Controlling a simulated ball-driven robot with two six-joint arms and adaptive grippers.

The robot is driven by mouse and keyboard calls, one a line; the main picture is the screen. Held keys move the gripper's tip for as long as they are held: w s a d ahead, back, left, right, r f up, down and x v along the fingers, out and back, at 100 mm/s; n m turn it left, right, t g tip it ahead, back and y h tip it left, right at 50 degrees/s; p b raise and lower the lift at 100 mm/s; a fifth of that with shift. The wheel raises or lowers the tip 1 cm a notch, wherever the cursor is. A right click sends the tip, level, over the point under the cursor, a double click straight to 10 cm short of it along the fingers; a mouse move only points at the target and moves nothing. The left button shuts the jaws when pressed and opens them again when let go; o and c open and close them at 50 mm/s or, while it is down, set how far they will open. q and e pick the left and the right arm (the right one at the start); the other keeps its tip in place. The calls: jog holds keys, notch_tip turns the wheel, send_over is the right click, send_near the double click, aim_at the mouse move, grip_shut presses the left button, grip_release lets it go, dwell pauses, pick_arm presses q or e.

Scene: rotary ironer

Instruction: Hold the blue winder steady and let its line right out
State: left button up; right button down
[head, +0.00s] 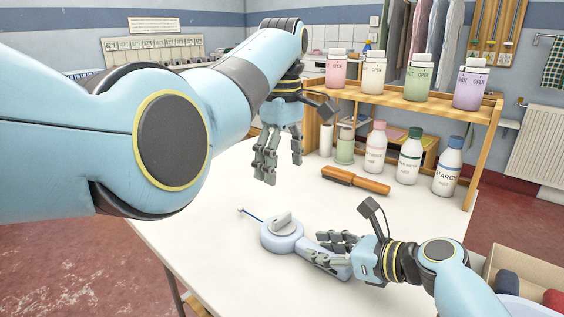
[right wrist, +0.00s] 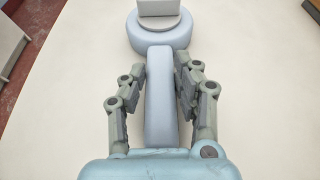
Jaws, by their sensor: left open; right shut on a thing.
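The blue winder (head: 283,236) lies on the white table, its round body to the left and its handle running to the right. A grey crank or knob stands on top of the body. A short dark line with a pale end bead (head: 241,209) sticks out at the body's upper left. My right gripper (head: 325,245) is shut on the winder's handle; in the right wrist view the handle (right wrist: 160,95) runs between the fingers (right wrist: 160,92). My left gripper (head: 277,160) is open and empty above the table, behind and apart from the winder, fingers pointing down.
A brush with a wooden handle (head: 356,181) lies behind the winder. A wooden shelf (head: 450,96) with several bottles stands at the back right. A box of rolled cloths (head: 540,275) is at the lower right. The white table (head: 205,235) is clear left of the winder.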

jog(key=c, duration=0.9)
grip_release()
